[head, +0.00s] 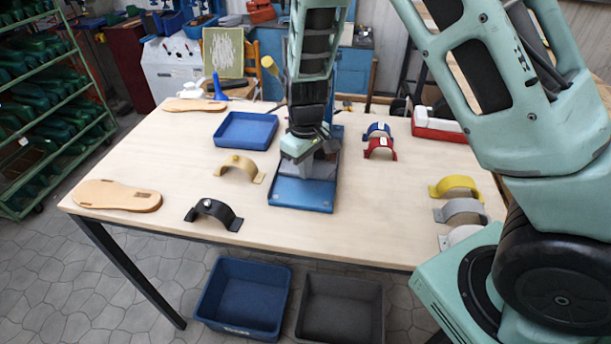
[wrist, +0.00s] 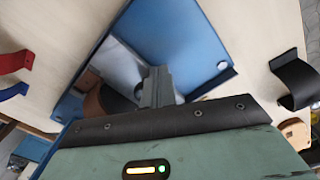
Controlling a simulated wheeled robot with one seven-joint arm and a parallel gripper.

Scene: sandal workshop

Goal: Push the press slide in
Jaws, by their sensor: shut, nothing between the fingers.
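The blue press (head: 300,195) stands at the middle of the table, its flat base toward me. My gripper (head: 308,165) is down over the base, and my arm hides most of the press behind it. In the wrist view the blue base (wrist: 185,45) lies under my shut, empty gripper (wrist: 157,78). A shiny grey part (wrist: 122,65), perhaps the press slide, and a brown curved piece (wrist: 94,104) show beside the fingers. I cannot tell whether the fingers touch the slide or how far in it sits.
A tan strap (head: 240,166) and a black strap (head: 213,211) stand left of the press, with a blue tray (head: 245,130) behind. Red (head: 380,146) and blue (head: 377,129) straps stand to the right. Yellow (head: 457,184) and grey (head: 460,208) straps stand near the right edge.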

